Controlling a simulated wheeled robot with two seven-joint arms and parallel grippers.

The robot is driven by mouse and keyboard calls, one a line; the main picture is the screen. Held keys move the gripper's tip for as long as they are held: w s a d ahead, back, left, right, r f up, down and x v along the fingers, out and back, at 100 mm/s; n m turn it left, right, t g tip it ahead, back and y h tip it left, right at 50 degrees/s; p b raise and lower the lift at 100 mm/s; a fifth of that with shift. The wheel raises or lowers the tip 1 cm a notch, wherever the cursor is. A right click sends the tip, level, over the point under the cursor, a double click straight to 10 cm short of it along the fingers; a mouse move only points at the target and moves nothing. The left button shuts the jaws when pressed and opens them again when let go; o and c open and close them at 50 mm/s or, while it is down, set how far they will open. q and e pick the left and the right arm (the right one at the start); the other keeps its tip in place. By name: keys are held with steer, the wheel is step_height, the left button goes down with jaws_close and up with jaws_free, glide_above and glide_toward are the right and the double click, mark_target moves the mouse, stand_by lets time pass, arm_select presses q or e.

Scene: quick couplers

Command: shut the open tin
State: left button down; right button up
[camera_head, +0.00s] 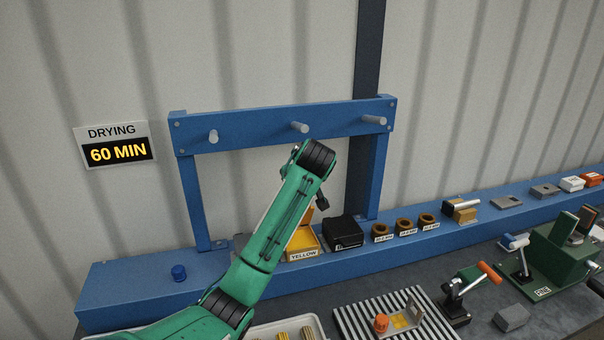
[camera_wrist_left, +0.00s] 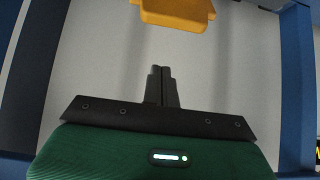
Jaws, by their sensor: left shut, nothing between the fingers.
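The yellow tin (camera_head: 302,243) stands on the blue shelf with its lid (camera_head: 308,216) raised. My left arm crosses in front and hides its left part. In the left wrist view a yellow piece (camera_wrist_left: 178,14), seemingly part of this tin, shows at the top edge, cut off by the frame. My left gripper (camera_wrist_left: 160,72) is shut and empty, with a gap between its fingertips and the yellow piece. In the head view the left gripper is mostly hidden behind my wrist. My right gripper is not in view.
A black box (camera_head: 343,231) stands just right of the yellow tin. Several brown rings (camera_head: 403,226) stand farther right. A blue rack (camera_head: 283,124) with pegs rises behind. A striped mat (camera_head: 352,320) lies in front.

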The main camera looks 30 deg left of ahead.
arm_select(q)
steer(key=shift+s+d+f+p, duration=0.3)
steer(key=shift+d+f+p, duration=0.15)
steer(key=shift+f, duration=0.15)
steer(key=shift+s+d+f+p, duration=0.3)
steer(key=shift+f+p, duration=0.1)
steer(key=shift+f, duration=0.15)
steer(key=shift+s+d+f, duration=0.25)
steer(key=shift+f, duration=0.05)
